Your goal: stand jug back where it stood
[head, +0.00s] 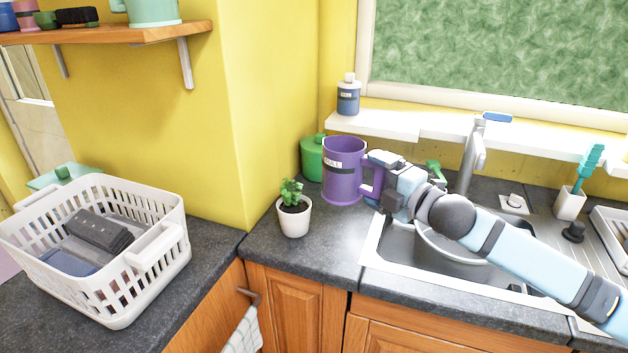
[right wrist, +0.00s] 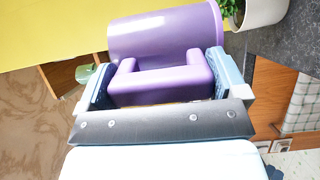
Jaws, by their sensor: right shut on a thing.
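The purple jug (head: 343,172), with a dark-lettered label, is upright over the counter's back corner by the yellow wall. My right gripper (head: 376,182) reaches it from the right and is shut on its handle. In the right wrist view the jug (right wrist: 165,35) shows sideways, with the handle (right wrist: 160,84) between my two fingers. I cannot tell whether the jug's base touches the counter or is slightly above it. My left gripper is not in view.
A potted plant (head: 293,215) stands just left and in front of the jug. A green container (head: 312,158) is close behind it. The sink (head: 400,248) and tap (head: 473,155) are to the right. A white laundry basket (head: 120,285) fills the left counter. Some counter in front of the jug is bare.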

